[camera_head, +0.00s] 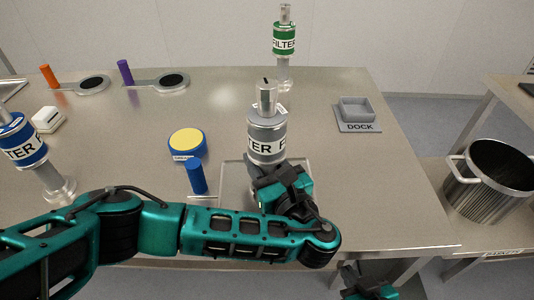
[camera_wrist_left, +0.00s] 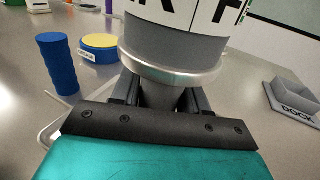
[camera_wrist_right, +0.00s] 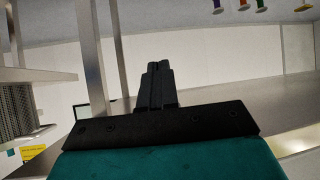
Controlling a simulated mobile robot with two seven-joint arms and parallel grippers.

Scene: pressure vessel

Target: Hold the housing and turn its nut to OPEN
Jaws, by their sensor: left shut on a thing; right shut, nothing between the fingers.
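The grey filter housing (camera_head: 266,133) stands upright near the table's front middle, with a white FILTER label. A silver nut (camera_head: 267,100) with a black mark tops it; I cannot read an OPEN mark. My left gripper (camera_wrist_left: 165,95) is shut on the housing's narrow lower neck, just below its metal collar (camera_wrist_left: 165,70). In the head view its wrist hides the housing's foot. My right gripper (camera_wrist_right: 157,70) is shut and empty, away from the housing; in the head view, part of the right arm (camera_head: 368,290) shows low, past the table's front edge.
A blue-banded filter (camera_head: 22,143) stands left and a green-banded filter (camera_head: 284,42) at the back. A blue post (camera_head: 196,176) and a yellow-topped blue disc (camera_head: 187,143) are close left of the housing. The grey dock (camera_head: 357,113) is right. A steel pot (camera_head: 490,175) sits farther right.

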